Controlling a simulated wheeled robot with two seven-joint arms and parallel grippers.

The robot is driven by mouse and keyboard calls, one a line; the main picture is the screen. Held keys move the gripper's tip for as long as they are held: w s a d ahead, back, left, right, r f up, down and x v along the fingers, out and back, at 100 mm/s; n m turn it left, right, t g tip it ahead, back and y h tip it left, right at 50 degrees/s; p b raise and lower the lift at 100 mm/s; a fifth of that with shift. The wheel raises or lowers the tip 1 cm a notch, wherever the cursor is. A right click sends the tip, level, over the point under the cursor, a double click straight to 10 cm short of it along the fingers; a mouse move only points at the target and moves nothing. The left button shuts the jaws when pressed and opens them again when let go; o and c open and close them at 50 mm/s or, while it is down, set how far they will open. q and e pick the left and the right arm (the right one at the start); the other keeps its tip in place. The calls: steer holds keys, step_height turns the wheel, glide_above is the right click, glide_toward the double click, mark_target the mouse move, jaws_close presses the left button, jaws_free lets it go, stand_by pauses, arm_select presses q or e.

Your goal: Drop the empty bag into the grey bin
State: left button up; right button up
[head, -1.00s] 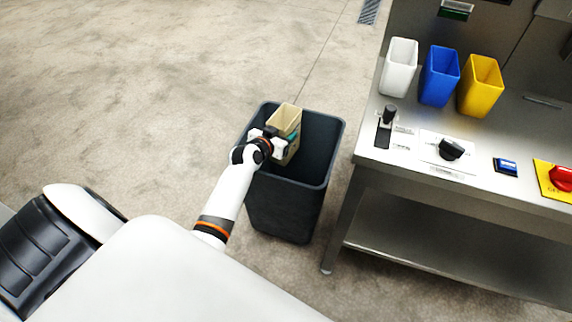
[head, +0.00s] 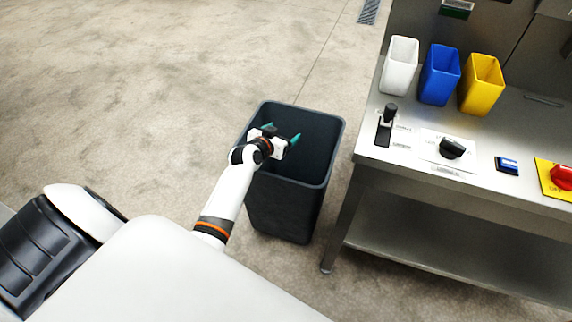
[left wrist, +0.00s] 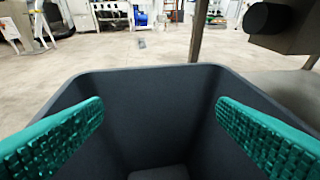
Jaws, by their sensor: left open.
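The grey bin (head: 280,208) stands on the floor left of the steel table, and its dark inner walls also fill the middle of the left wrist view (left wrist: 160,100). My left gripper (head: 282,133) is over the bin's mouth, with its teal finger pads spread wide. In the left wrist view the two pads (left wrist: 160,106) stand well apart with nothing between them. The beige bag does not show in either current view; the lower part of the bin's inside is mostly hidden in the head view. My right gripper is out of view.
The steel table (head: 420,178) with a lower shelf stands close to the bin's right. White (head: 399,68), blue (head: 439,76) and yellow (head: 481,87) containers stand on it, near a lever and knobs. The floor left of the bin is clear.

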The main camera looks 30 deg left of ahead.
arm_select(q)
steer(key=p+v, duration=0.3)
steer(key=v, duration=0.9)
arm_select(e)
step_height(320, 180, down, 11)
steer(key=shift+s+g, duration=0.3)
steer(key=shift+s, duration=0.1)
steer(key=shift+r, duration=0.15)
